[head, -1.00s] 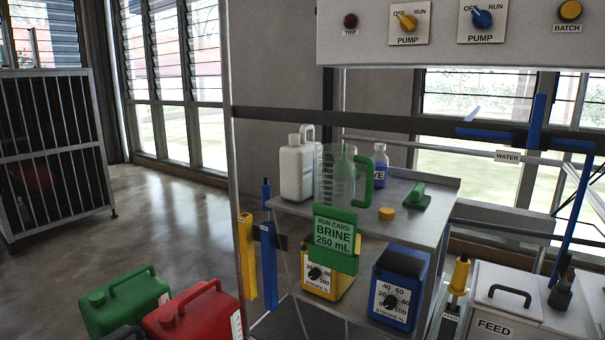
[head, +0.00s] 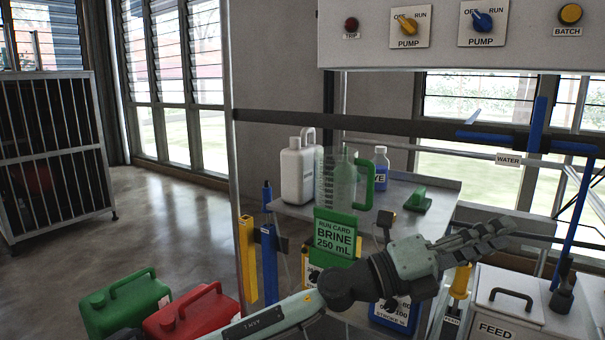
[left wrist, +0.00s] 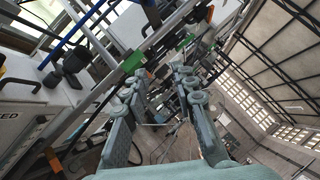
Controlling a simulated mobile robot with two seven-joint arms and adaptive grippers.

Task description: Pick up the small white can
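A small white can (head: 297,172) with a cap and a handle stands upright on the grey bench top, left of a clear measuring jug. My left gripper (head: 500,231) is in front of the bench, well to the right of the can, and points right, away from it. In the left wrist view its two fingers (left wrist: 162,78) are spread with nothing between them. I cannot make out the can in the left wrist view. My right gripper is in neither view.
The clear jug with a green handle (head: 367,182) and a blue-labelled bottle (head: 382,166) stand right of the can. A green run card (head: 335,232) hangs at the bench front. Green (head: 120,303) and red (head: 196,314) cans stand lower left. A dark rail (head: 275,118) crosses above the bench.

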